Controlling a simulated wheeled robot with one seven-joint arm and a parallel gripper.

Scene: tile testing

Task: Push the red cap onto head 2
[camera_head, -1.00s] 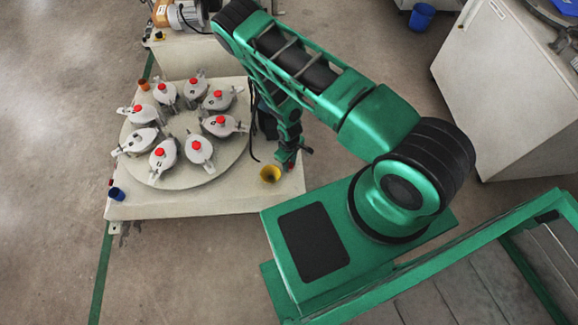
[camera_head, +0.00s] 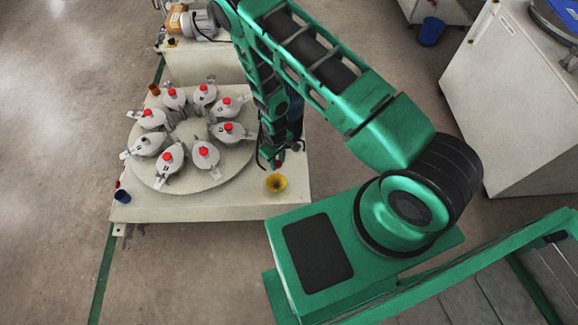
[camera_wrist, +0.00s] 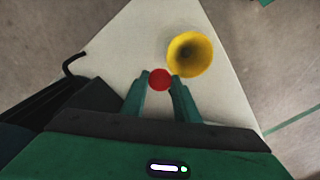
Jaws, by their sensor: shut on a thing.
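The red cap (camera_wrist: 160,80) is between the fingertips of my gripper (camera_wrist: 159,86) in the wrist view, held beside the yellow funnel. In the head view my gripper (camera_head: 275,163) is at the table's right side, just behind the funnel, partly hidden by my arm. Several grey heads stand in a ring on the round turntable (camera_head: 190,138). Most carry a red cap; the head at the left (camera_head: 148,144) shows no red cap on top. Number marks are too small to read, so I cannot tell which is head 2.
The yellow funnel (camera_head: 276,183) stands on the pale table (camera_head: 225,204) near its right front corner. A blue cup (camera_head: 122,196) is at the left front corner and a brown cup (camera_head: 154,89) at the back left. A motor (camera_head: 192,23) sits behind.

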